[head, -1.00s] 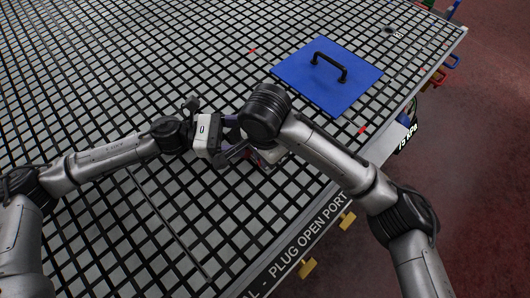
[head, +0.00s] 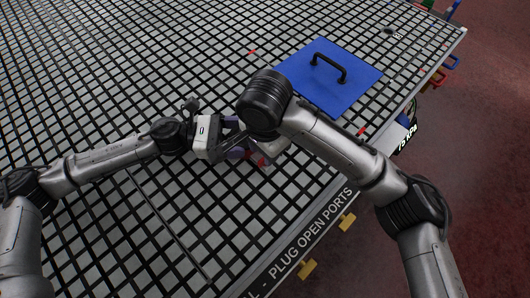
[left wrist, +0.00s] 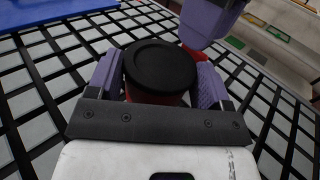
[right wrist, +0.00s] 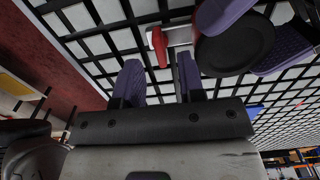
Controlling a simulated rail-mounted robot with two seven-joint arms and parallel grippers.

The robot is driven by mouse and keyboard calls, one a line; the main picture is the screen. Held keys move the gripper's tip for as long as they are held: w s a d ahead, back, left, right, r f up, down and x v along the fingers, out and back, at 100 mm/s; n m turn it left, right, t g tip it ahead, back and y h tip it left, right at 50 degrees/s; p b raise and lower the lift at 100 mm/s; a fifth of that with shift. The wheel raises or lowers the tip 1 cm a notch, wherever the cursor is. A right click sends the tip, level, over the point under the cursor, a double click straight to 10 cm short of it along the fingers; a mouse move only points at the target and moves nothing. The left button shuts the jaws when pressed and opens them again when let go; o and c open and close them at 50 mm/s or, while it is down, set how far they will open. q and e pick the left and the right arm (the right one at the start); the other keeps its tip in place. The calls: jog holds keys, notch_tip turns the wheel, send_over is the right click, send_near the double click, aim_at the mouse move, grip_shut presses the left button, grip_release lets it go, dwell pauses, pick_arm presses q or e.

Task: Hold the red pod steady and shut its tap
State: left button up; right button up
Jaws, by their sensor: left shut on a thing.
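The red pod (left wrist: 158,98) has a round black cap (left wrist: 155,66) and stands between the purple fingers of my left gripper (left wrist: 153,80), which is shut on it. The right wrist view shows the black cap (right wrist: 235,45) with purple fingers on both sides. The pod's red tap (right wrist: 159,47) sticks out beside it on a pale fitting. My right gripper (right wrist: 160,64) is open, with the tap handle just beyond the gap between its fingertips. I cannot tell whether it touches the tap. In the head view my right arm hides much of the pod.
A blue plate (head: 355,85) with a black handle (head: 329,66) lies on the black-and-grey grid table (head: 110,110) beyond the grippers. Yellow tabs (head: 347,222) stick out from the near edge. The grid to the left is mostly clear.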

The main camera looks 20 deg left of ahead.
notch_tip(320, 180, up, 9)
dwell(0.4)
jog(key=shift+f, duration=0.1)
pick_arm(q)
jog(key=o, duration=1.1)
